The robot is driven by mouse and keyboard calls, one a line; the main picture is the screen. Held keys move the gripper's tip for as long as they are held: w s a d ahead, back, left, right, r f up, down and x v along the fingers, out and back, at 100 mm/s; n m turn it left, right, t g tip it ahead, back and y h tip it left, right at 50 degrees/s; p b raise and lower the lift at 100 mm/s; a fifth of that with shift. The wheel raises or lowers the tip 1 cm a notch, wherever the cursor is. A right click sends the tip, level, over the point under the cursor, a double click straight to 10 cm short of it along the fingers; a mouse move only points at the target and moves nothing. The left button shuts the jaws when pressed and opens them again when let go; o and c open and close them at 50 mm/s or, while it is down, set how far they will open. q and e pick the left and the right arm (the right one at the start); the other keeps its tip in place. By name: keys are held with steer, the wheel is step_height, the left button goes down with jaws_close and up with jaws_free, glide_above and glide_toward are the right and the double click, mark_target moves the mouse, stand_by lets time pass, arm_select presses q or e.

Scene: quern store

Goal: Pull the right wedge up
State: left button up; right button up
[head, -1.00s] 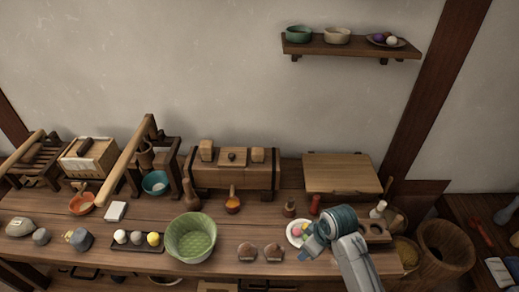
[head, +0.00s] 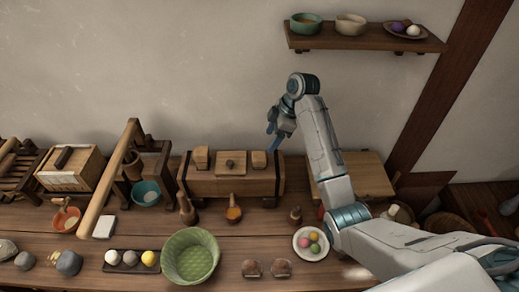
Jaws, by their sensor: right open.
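The wooden press box (head: 225,188) stands at the back of the workbench. The right wedge (head: 258,160), a small light wooden block, sits upright in its top at the right end. The left wedge (head: 201,157) sits at the left end, with a knobbed block (head: 231,163) between them. My right gripper (head: 271,143) is open and empty, pointing down just above and to the right of the right wedge. I cannot tell whether its fingers touch the wedge. My left gripper is not in view.
A ladle (head: 234,211) and a wooden bottle (head: 187,210) stand in front of the box. A green basket (head: 190,257) and a plate of coloured balls (head: 311,243) are nearer the front. A lidded wooden box (head: 367,176) is behind my right arm. A wall shelf (head: 365,41) hangs above right.

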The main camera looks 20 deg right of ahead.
mark_target(260, 156)
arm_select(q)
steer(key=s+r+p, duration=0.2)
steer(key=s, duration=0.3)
arm_select(e)
steer(key=x, duration=0.5)
steer(key=shift+s+a, duration=0.1)
steer(key=shift+s, duration=0.1)
steer(key=x, duration=0.3)
steer(key=shift+w+f, duration=0.2)
steer(key=shift+w, duration=0.1)
steer(key=shift+s+f, duration=0.1)
steer(key=shift+f, duration=0.1)
steer(key=shift+a+f, duration=0.1)
steer(key=shift+c, duration=0.6)
steer(key=c, duration=1.3)
steer(key=shift+o, duration=0.2)
steer(key=shift+r+p, duration=0.55)
steer(key=shift+p, duration=0.05)
step_height(260, 156, up, 2)
steer(key=shift+r+p, duration=0.25)
steer(key=shift+p, duration=0.8)
steer(key=shift+f, duration=0.1)
steer(key=o, duration=1.4)
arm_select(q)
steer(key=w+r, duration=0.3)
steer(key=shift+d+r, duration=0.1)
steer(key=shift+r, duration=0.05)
